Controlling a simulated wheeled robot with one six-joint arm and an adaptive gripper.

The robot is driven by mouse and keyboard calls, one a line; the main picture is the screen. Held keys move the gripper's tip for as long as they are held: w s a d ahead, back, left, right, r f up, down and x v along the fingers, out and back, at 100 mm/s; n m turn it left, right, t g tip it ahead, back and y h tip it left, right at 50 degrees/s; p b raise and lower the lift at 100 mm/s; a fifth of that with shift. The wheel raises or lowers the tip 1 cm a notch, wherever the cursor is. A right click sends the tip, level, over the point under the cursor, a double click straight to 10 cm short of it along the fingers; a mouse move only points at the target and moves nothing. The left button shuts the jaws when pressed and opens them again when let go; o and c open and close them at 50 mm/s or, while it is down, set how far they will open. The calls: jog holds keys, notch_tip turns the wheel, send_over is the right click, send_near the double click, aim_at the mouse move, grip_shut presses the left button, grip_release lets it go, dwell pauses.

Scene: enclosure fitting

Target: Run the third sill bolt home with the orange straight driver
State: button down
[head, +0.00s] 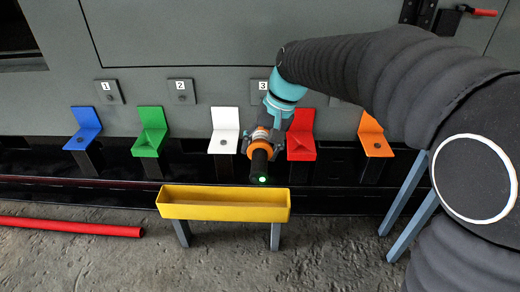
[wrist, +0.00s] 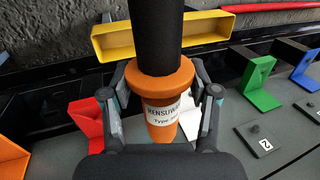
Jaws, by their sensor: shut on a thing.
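My gripper (head: 270,132) is shut around the orange driver (head: 261,143), and the wrist view shows its fingers (wrist: 160,95) on both sides of the labelled orange body (wrist: 160,110). The driver's thick black barrel (wrist: 155,35) points away from the panel in the head view, with a green light at its end. It hangs between the white bracket and the red bracket, behind the yellow trough. The plate marked 3 (head: 260,86) is on the grey panel, partly hidden by my gripper; its bolt is not clear. Plates 1 (head: 109,92) and 2 (head: 181,91) each show a dark bolt.
Blue (head: 84,128), green (head: 150,132), white (head: 225,130), red (head: 301,135) and orange (head: 374,136) brackets line the panel's foot. The yellow trough (head: 225,211) stands in front on legs. A red pipe (head: 70,226) lies on the floor at left.

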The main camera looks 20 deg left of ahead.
aim_at(262, 131)
jog(key=shift+w+a+p, duration=0.2)
jog(key=shift+w+p, duration=0.2)
jog(key=shift+w, duration=0.55)
jog(key=shift+w+a+p, duration=0.25)
jog(key=shift+w+p, duration=0.15)
jog(key=shift+w, duration=0.5)
jog(key=shift+w+a+p, duration=0.2)
jog(key=shift+w+p, duration=0.2)
jog(key=shift+w, duration=0.55)
jog(key=shift+r+p, duration=0.25)
jog(key=shift+p, duration=0.15)
jog(key=shift+w+a+p, duration=0.25)
jog(key=shift+w+p, duration=0.9)
jog(key=shift+p, duration=0.2)
dwell(2.5)
